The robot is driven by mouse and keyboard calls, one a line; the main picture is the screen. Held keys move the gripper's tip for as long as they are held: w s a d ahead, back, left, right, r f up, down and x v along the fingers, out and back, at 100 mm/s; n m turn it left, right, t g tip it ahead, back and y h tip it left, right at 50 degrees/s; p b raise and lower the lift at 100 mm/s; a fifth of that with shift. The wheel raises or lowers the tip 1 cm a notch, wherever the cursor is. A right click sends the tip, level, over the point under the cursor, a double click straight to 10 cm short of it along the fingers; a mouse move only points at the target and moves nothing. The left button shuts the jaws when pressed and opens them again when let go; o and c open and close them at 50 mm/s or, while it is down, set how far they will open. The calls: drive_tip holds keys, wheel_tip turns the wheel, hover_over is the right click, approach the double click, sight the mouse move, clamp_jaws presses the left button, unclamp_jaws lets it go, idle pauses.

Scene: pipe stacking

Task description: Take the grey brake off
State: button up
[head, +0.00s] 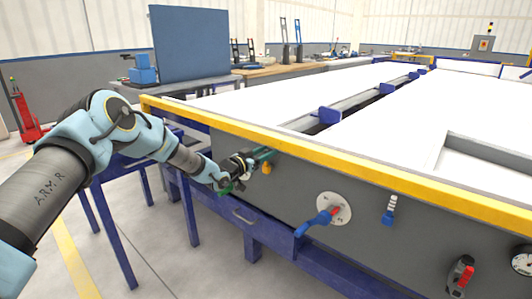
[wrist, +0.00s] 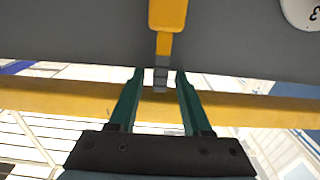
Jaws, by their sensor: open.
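A yellow handle (wrist: 168,16) with a grey segmented stem (wrist: 161,72) is on the grey front panel of the table. My gripper (wrist: 160,78) is open, with its two green fingers on either side of the stem's end; I cannot tell whether they touch it. In the head view, my gripper (head: 264,155) is at the panel just under the yellow edge, and the yellow handle (head: 266,168) shows beside its fingertips. No part is clearly marked as the grey brake. A red-tipped lever with a grey-black body (head: 460,272) sits at the lower right.
A blue lever (head: 318,220) on a round white dial (head: 334,208) and a blue handle with a pale stem (head: 389,212) are farther right on the panel. A gauge (head: 523,262) is at the right edge. The yellow table edge (head: 350,167) runs above them.

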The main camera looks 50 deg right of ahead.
clamp_jaws()
idle(0.4)
idle(1.1)
